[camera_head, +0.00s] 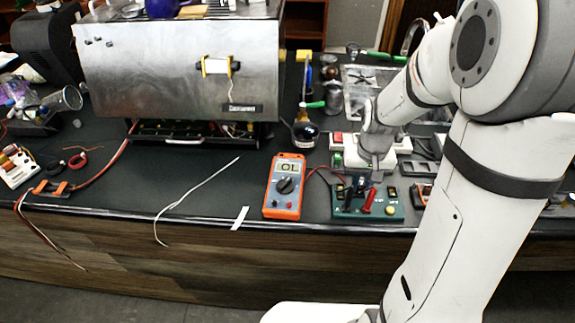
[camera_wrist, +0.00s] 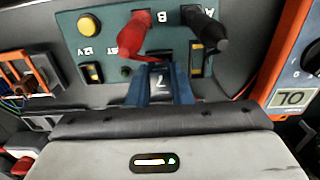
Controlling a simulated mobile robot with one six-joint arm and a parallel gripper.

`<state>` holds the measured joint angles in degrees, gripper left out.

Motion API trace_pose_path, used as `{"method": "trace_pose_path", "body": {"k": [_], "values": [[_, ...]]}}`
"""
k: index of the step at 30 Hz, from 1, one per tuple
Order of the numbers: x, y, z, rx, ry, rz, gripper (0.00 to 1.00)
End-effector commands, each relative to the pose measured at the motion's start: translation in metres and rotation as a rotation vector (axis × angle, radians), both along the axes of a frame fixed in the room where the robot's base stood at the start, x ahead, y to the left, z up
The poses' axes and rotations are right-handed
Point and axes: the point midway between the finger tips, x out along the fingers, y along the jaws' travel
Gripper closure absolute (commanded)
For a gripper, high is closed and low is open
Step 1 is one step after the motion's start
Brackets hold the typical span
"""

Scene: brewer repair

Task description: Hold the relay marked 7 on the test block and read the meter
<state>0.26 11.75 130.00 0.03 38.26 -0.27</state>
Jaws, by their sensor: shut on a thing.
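My gripper (camera_wrist: 162,84) has its blue fingers shut on a small dark relay marked 7 (camera_wrist: 160,78), which shows upside down in the wrist view. The relay is at the edge of the green test block (camera_wrist: 105,52), between the red lead at B and the black lead at A. I cannot tell whether its contacts touch the block. The orange meter (camera_head: 284,204) stands left of the block. Its display (camera_head: 291,167) appears to read OL; the meter also shows in the wrist view (camera_wrist: 268,75).
A steel brewer (camera_head: 160,75) stands at the back left. A dark bottle (camera_head: 305,132) is behind the meter. A white cable (camera_head: 195,190) and white strip (camera_head: 240,217) lie to the meter's left. The bench front edge is close to the block.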

Motion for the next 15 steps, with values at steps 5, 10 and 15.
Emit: {"method": "trace_pose_path", "body": {"k": [5,10,15], "values": [[0.0,0.0,0.014,0.0,-0.001,0.0,1.0],[0.0,0.0,0.024,0.0,-0.002,0.0,1.0],[0.0,0.0,0.034,0.0,-0.001,0.0,1.0]]}}
